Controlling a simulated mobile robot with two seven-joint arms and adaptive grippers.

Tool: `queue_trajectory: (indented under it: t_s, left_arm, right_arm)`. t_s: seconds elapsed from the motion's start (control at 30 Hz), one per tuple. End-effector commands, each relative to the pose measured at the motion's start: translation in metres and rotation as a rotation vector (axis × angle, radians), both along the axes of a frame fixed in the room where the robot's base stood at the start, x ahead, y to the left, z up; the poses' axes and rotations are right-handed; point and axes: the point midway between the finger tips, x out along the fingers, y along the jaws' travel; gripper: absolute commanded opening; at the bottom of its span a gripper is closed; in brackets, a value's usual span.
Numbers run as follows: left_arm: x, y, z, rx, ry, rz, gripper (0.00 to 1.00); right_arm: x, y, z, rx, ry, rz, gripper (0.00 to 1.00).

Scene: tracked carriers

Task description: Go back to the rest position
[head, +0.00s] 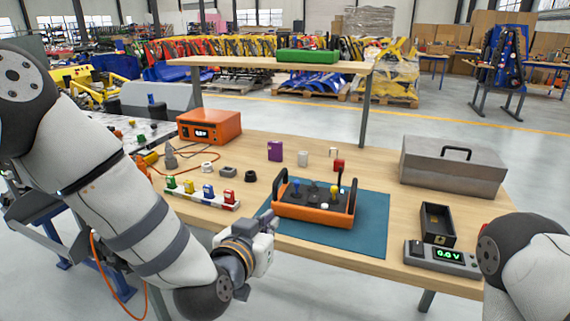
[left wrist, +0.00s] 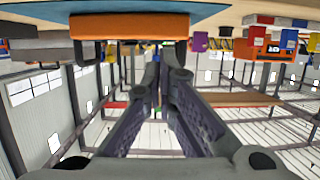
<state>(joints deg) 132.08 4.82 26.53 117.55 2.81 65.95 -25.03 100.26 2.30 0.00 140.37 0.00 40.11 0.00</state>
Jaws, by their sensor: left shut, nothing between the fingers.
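My left arm comes in from the left, and my left gripper (head: 268,219) is at the front edge of the wooden table, by the near left corner of the teal mat (head: 372,222). In the left wrist view, the picture is upside down and the gripper's fingers (left wrist: 166,58) are together with nothing between them. The orange remote control (head: 315,210) stands on the mat just beyond the gripper, apart from it as far as I can tell. It also shows in the left wrist view (left wrist: 130,27). Only a link of my right arm shows at the lower right; its gripper is out of view.
A rack of coloured blocks (head: 201,194) lies left of the mat. An orange meter box (head: 209,126) stands behind it. A grey toolbox (head: 453,165), a black bin (head: 437,224) and a voltage display (head: 441,257) are on the right. A raised shelf (head: 270,65) crosses the back.

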Motion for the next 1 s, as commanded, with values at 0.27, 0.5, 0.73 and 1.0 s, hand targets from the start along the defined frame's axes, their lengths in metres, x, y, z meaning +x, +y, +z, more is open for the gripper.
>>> queue_trajectory:
  t_s: [0.27,0.5,0.73,1.0]
  left_arm:
    - [-0.176,0.068,-0.205,0.067,0.688,0.028,0.00]
    - [-0.372,0.138,-0.267,0.143,1.247,0.149,0.00]
    - [-0.451,0.167,-0.262,0.186,1.467,0.228,0.00]
    - [-0.452,0.168,-0.262,0.187,1.471,0.231,0.00]
  right_arm:
    - [-0.001,0.000,-0.001,0.000,0.002,0.000,0.40]
    - [0.000,0.000,0.000,0.000,0.001,0.000,0.40]
    - [0.000,0.000,0.000,0.000,0.001,0.000,0.40]
    - [0.000,0.000,0.000,0.000,0.001,0.000,0.40]
